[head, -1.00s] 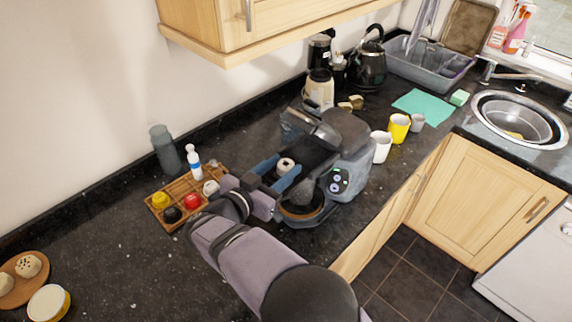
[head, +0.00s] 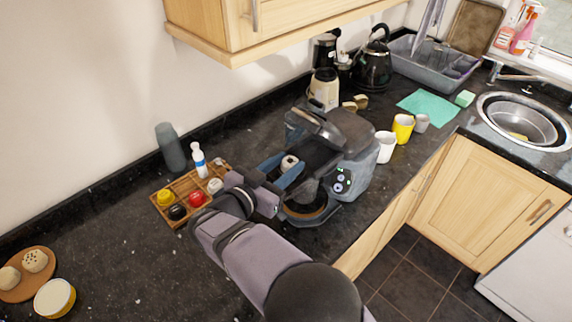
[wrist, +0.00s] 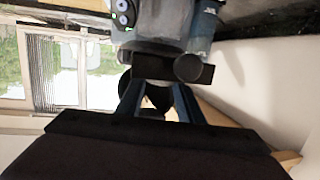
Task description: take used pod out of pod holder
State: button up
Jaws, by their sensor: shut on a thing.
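My gripper (head: 291,163) is over the near left side of the grey coffee machine (head: 352,163), its two blue fingers on either side of a small whitish pod (head: 289,161) with a dark centre. The fingers are shut on the pod. In the wrist view the gripper (wrist: 155,88) points at the machine's dark front parts, and a small pale patch of the pod (wrist: 147,103) shows between the fingers. The pod holder cannot be told apart from the machine's dark parts. Whether the pod touches it is unclear.
A wooden compartment tray (head: 182,213) with coloured pods stands left of the machine, with a white-blue bottle (head: 199,163) and grey bottle (head: 170,147) behind. Cups (head: 385,147) stand to the right. A wall cupboard (head: 213,30) overhangs the back.

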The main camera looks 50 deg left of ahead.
jog(key=shift+r+p, duration=0.65)
jog(key=shift+r, duration=0.3)
jog(key=shift+s+r+p, duration=0.45)
jog(key=shift+r+p, duration=0.1)
jog(key=shift+p, duration=0.1)
jog(key=f+p+v, duration=0.2)
jog(key=f+v, duration=0.1)
jog(key=v, duration=1.4)
jog(key=shift+s+d+f, duration=0.15)
jog(key=shift+s+f, duration=0.05)
